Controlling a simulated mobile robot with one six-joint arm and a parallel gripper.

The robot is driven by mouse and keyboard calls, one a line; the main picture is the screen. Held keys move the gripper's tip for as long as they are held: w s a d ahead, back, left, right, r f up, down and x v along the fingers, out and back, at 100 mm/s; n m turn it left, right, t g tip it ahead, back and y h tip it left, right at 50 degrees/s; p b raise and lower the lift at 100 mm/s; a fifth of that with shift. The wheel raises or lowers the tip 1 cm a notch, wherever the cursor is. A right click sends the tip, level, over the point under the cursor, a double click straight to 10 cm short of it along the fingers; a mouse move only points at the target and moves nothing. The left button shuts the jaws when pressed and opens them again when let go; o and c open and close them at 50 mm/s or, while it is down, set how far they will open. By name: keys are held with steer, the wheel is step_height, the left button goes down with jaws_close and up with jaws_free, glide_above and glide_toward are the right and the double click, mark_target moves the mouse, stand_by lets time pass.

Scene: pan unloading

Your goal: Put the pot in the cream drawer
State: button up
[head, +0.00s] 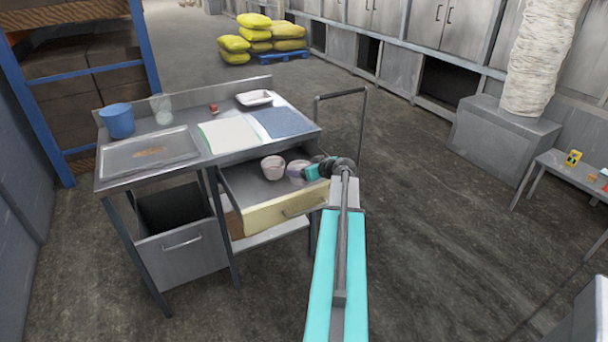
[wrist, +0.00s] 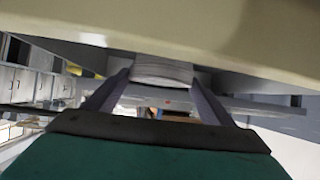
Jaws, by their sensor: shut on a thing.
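The cream drawer (head: 285,210) is pulled open under the worktop, and its cream front (wrist: 220,25) crosses the top of the wrist view. My gripper (head: 307,172) is at the right part of the drawer opening, shut on a pale greyish-lilac pot (head: 296,173). In the wrist view the pot (wrist: 162,72) shows as a pale round piece between the two fingers. I cannot tell whether it touches the drawer floor. A pinkish pot (head: 272,168) stands inside the drawer, just left of the held one.
The worktop holds a blue bucket (head: 118,121), a clear container (head: 162,110), a tray (head: 150,152), a white board (head: 228,135), a blue mat (head: 281,123) and a small white dish (head: 254,98). A grey bin (head: 181,250) hangs below left.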

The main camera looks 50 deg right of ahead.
steer(key=shift+f+p, duration=0.3)
steer(key=shift+f, duration=1.15)
steer(key=shift+f, duration=0.15)
steer(key=o, duration=1.1)
steer(key=shift+r, duration=0.25)
steer(key=shift+s+a+r, duration=0.15)
steer(key=shift+s+a, duration=0.05)
steer(key=shift+s, duration=0.45)
steer(key=b+v, duration=0.2)
steer(key=v, duration=0.8)
steer(key=shift+s+r+b, duration=0.2)
steer(key=shift+b, duration=0.2)
